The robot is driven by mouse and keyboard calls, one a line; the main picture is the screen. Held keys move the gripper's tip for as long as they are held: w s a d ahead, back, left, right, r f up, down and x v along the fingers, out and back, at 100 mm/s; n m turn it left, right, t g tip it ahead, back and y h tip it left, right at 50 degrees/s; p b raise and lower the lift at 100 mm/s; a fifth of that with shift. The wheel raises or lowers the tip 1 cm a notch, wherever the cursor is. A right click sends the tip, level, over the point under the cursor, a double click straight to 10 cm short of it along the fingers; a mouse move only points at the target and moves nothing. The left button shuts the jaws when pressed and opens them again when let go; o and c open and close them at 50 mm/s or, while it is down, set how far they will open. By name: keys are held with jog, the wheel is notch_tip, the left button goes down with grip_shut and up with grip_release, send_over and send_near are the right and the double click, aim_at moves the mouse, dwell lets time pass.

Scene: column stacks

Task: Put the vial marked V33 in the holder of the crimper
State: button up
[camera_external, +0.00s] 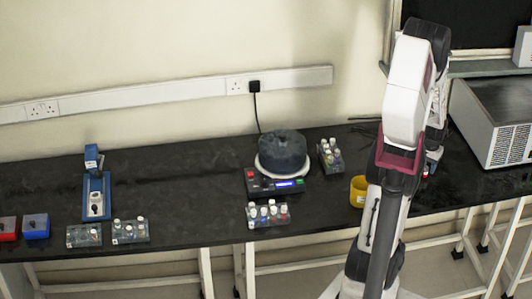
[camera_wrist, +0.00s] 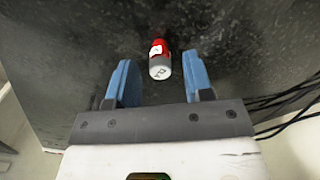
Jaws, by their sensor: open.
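In the wrist view, a small vial (camera_wrist: 159,62) with a red body, a white label and a pale cap is on the dark bench. My gripper (camera_wrist: 156,58) is open, with its blue fingers on either side of the vial and gaps showing between. The mark on its cap is too small to read. In the external view, my gripper (camera_external: 433,158) is low over the right of the bench, partly hidden by my arm, with a bit of red below it. A blue upright device (camera_external: 97,190), apparently the crimper, stands far left; its holder is unclear at this size.
Vial racks stand at left (camera_external: 84,236) (camera_external: 130,231), at the middle front (camera_external: 268,215) and behind (camera_external: 330,155). A device with a dark round bowl (camera_external: 283,152) and a yellow cup (camera_external: 358,192) lie between. Red and blue boxes (camera_external: 36,227) sit far left. A grey instrument (camera_external: 495,125) is right.

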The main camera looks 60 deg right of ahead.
notch_tip(320, 180, up, 12)
jog(key=shift+f, duration=0.15)
dwell(0.5)
dwell(0.4)
jog(key=shift+o, duration=0.5)
jog(key=shift+f, duration=0.1)
jog(key=shift+a+f+h, duration=0.35)
jog(key=shift+f+h, duration=0.4)
jog(key=shift+f, duration=0.5)
jog(key=shift+a+f+h, duration=0.4)
jog(key=shift+f+h, duration=0.4)
jog(key=shift+f, duration=0.5)
jog(key=shift+a+f+h, duration=0.35)
jog(key=shift+f+h, duration=0.4)
jog(key=shift+f, duration=0.5)
jog(key=shift+f, duration=0.15)
